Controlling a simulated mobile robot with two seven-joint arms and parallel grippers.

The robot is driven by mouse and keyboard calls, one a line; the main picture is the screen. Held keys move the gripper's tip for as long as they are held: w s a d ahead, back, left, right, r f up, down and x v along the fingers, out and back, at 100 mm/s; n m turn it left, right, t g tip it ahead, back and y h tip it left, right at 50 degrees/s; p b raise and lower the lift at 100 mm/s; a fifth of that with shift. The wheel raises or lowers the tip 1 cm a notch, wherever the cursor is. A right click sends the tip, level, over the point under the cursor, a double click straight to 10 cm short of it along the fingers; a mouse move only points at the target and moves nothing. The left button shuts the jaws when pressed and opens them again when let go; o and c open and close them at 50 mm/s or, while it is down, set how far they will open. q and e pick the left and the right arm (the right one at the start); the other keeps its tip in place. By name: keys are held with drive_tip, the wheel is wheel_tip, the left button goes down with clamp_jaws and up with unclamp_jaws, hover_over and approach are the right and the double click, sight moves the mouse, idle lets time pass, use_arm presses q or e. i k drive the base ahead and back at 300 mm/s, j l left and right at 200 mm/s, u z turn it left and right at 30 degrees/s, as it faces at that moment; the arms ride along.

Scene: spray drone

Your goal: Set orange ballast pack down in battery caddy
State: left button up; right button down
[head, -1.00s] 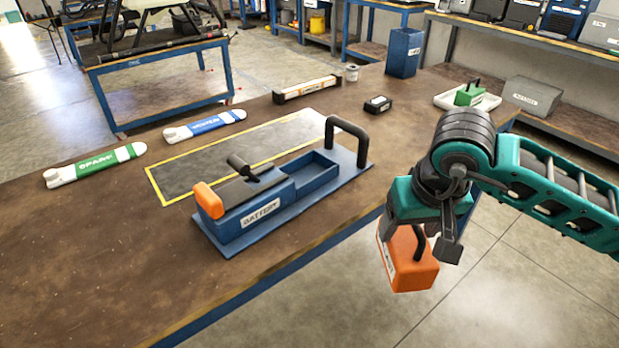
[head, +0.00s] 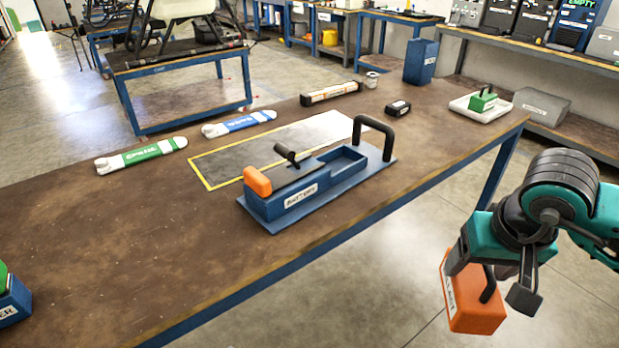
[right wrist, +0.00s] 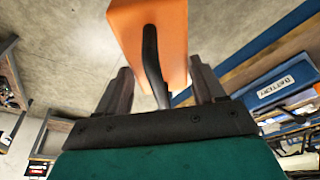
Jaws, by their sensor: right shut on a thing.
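The orange ballast pack (head: 474,300) hangs by its dark handle from my right gripper (head: 508,280), out past the front edge of the bench, over the floor. In the right wrist view the pack (right wrist: 150,40) stands between the fingers of my right gripper (right wrist: 162,95), which are shut on its handle. The blue battery caddy (head: 320,203) sits on the bench, left of the pack. It has an orange block at its left end, a small lever, an open empty compartment on the right and a black arched handle. It also shows in the right wrist view (right wrist: 277,88). My left gripper is not seen.
A yellow-edged dark mat (head: 235,160) lies behind the caddy. The front left bench top is mostly clear.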

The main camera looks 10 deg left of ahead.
sight(337, 170)
drive_tip(key=k+j, duration=0.4)
drive_tip(key=i, duration=0.4)
drive_tip(key=k, duration=0.4)
drive_tip(key=k+u, duration=0.1)
drive_tip(key=u, duration=0.55)
drive_tip(key=l+u, duration=0.35)
drive_tip(key=i+l+u, duration=0.1)
drive_tip(key=u, duration=0.3)
drive_tip(key=k+l+u, duration=0.1)
drive_tip(key=l+u, duration=0.25)
drive_tip(key=l, duration=0.95)
drive_tip(key=k+l+u, duration=0.15)
drive_tip(key=l, duration=0.8)
